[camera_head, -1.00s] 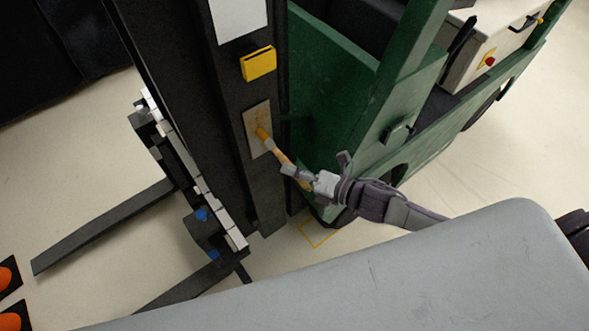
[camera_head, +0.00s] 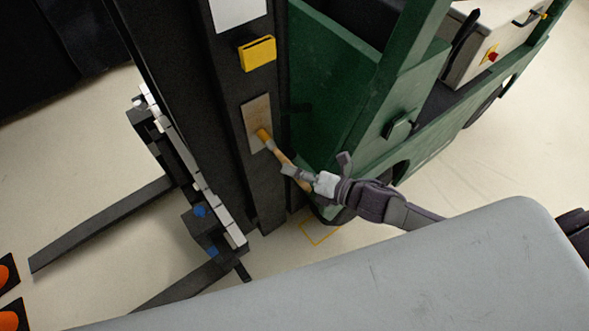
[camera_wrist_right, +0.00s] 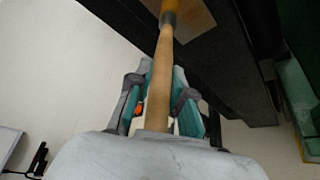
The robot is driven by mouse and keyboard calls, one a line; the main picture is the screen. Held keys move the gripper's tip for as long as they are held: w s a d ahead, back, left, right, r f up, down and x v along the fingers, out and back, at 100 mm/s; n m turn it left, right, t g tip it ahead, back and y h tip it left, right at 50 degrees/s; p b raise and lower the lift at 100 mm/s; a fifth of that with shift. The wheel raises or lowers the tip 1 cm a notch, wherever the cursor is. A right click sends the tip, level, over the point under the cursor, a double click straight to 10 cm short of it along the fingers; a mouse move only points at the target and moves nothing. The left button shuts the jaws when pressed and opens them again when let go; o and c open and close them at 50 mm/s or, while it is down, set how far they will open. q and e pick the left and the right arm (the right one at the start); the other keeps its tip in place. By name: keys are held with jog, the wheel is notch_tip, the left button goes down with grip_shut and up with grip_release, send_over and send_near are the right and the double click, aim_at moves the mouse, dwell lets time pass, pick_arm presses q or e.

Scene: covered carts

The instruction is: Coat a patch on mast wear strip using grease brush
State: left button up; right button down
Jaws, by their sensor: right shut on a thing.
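The mast wear strip (camera_head: 255,112) is a tan rectangular plate on the dark mast, below a yellow block. It also shows in the right wrist view (camera_wrist_right: 196,17), at the top. The grease brush (camera_head: 279,156) has a wooden handle and a yellow head. Its head lies over the lower part of the strip; I cannot tell whether the bristles press on it. My right gripper (camera_head: 306,178) is shut on the brush handle, which runs between the fingers in the right wrist view (camera_wrist_right: 158,95). My left gripper is not in view.
The green truck body (camera_head: 340,85) stands right of the mast (camera_head: 240,175). A yellow block (camera_head: 257,53) sticks out above the strip. Dark forks (camera_head: 100,225) reach left over the pale floor. A grey surface (camera_head: 400,275) fills the lower right.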

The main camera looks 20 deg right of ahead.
jog(key=shift+f, duration=0.45)
jog(key=shift+f+b, duration=0.1)
jog(key=shift+b, duration=0.25)
jog(key=shift+w+f+b, duration=0.1)
jog(key=shift+f+b, duration=1.1)
jog(key=shift+f, duration=0.3)
jog(key=shift+f+b, duration=1.3)
jog(key=shift+f, duration=0.3)
jog(key=shift+a, duration=0.15)
jog(key=shift+s+a, duration=0.2)
jog(key=shift+a, duration=0.2)
jog(key=shift+r+p, duration=0.2)
jog(key=shift+p, duration=0.1)
